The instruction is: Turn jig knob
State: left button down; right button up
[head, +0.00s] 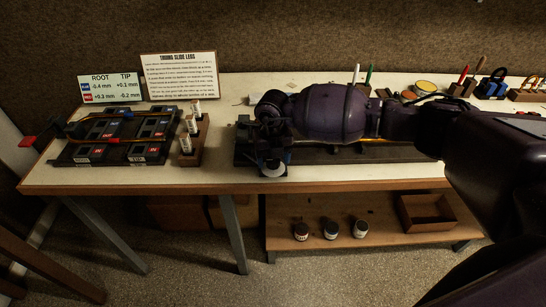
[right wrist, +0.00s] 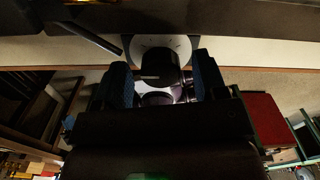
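The jig knob is a black round knob (right wrist: 157,66) in front of a pale dial plate (right wrist: 178,44) with tick marks, in the right wrist view. In the head view the pale dial (head: 268,169) shows at the jig's front, partly hidden by my right gripper (head: 274,158). The right wrist view shows my right gripper (right wrist: 163,82) with one blue-padded finger on each side of the knob. A gap seems to show beside the knob, so the fingers look open around it. The dark jig base (head: 310,155) runs along the bench behind my arm. My left gripper is out of view.
A black slide rack (head: 70,155) with labelled blocks and a brown holder (head: 196,150) with white vials stand left on the bench (head: 215,176). Two signs (head: 180,76) stand behind. Tools and pens line the back right. A lower shelf (head: 300,208) holds jars and an open box.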

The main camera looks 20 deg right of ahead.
notch_tip(320, 180, up, 11)
dwell(0.8)
jog(key=shift+f, duration=0.1)
